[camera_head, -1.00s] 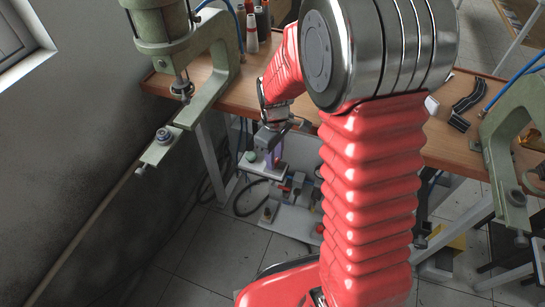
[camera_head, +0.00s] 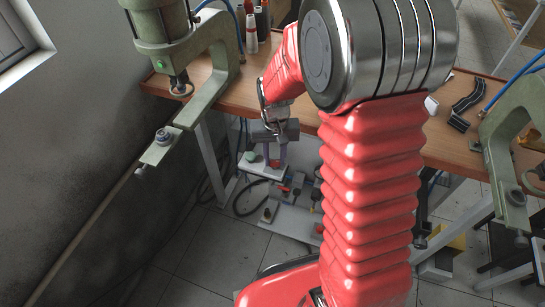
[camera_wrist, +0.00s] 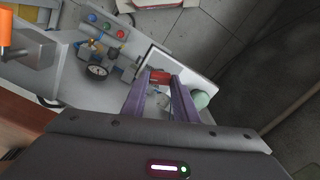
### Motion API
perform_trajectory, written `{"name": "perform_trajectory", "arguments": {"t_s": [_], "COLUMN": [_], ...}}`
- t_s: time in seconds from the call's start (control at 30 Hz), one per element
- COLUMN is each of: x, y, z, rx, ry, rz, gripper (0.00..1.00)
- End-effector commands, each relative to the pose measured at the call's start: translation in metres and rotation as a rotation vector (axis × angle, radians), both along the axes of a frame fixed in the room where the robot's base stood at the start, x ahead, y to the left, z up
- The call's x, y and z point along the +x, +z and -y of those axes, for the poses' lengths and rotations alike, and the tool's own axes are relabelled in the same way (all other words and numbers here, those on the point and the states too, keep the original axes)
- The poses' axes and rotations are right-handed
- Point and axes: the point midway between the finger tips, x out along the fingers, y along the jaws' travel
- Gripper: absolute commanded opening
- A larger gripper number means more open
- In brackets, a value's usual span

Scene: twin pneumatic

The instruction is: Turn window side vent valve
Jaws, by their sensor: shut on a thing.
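The red vent valve handle (camera_wrist: 160,77) sits between the tips of my gripper (camera_wrist: 160,80) in the wrist view. The two purple fingers are shut on it. In the head view my gripper (camera_head: 274,153) points down below the bench edge, and a bit of the red handle (camera_head: 275,163) shows at its fingertips. The handle is at a white plate (camera_head: 255,172) on the window side, which also carries a pale green knob (camera_head: 250,156). The fingers hide part of the valve, so its exact angle is hard to tell.
A lower unit (camera_head: 290,218) with coloured fittings stands below. The wrist view shows a black gauge (camera_wrist: 97,72), a button panel (camera_wrist: 105,25) and an orange-tipped part (camera_wrist: 5,28). The wooden bench (camera_head: 225,95) is above, with a green press (camera_head: 215,60) at left.

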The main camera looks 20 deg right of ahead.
Motion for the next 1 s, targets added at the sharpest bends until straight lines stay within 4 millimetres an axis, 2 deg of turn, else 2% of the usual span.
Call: {"name": "perform_trajectory", "arguments": {"t_s": [0.2,0.5,1.0], "x": [-0.0007,-0.0008,-0.0008], "y": [0.0004,0.0003,0.0002], "z": [0.001,-0.0001,-0.0018], "rx": [-0.002,0.0,0.003], "ry": [-0.189,-0.365,-0.419], "rz": [-0.001,-0.002,-0.002], "gripper": [0.04,0.04,0.04]}}
